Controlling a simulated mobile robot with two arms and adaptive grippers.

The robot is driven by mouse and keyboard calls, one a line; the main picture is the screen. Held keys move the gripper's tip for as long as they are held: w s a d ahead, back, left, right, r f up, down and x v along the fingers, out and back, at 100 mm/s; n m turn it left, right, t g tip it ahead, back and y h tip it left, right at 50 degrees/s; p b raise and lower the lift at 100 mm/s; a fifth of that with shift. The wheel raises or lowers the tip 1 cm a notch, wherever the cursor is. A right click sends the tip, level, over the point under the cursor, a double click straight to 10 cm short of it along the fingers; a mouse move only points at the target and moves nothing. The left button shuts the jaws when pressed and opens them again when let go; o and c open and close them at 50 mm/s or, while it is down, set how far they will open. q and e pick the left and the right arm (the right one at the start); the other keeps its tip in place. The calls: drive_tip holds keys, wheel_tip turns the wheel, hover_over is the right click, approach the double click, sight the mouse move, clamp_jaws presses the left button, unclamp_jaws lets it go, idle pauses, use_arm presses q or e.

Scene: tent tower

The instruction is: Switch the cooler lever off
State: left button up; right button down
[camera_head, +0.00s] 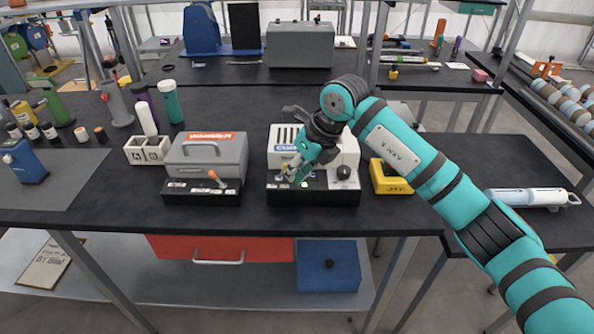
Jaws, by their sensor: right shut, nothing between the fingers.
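A white vented unit (347,150) with a black base stands on the dark bench in the middle. It has a partly covered label that I cannot read in full, which may make it the cooler. Its black front carries a round black knob (344,172) and a small lit green light (304,184). My right gripper (290,174) is shut at the left part of this front, fingers pointing down and left. It hides what is behind it, so I cannot make out a lever there or tell whether it touches one. My left gripper is not in view.
A grey box (213,154) with an orange-tipped lever (216,178) stands left of the white unit. A yellow device (388,178) stands close on its right. Bare bench lies along the front edge.

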drive_tip(key=shift+a+r+h, duration=0.15)
drive_tip(key=shift+h, duration=0.15)
drive_tip(key=shift+a+r, duration=0.35)
drive_tip(key=shift+a, duration=0.35)
drive_tip(key=shift+a+r+h+b, duration=0.15)
drive_tip(key=shift+a+h+b, duration=0.35)
drive_tip(key=shift+h, duration=0.3)
drive_tip(key=shift+a+b, duration=0.65)
drive_tip(key=shift+a, duration=0.2)
drive_tip(key=shift+a, duration=0.1)
drive_tip(key=shift+r+p, duration=0.35)
drive_tip(key=shift+r, duration=0.45)
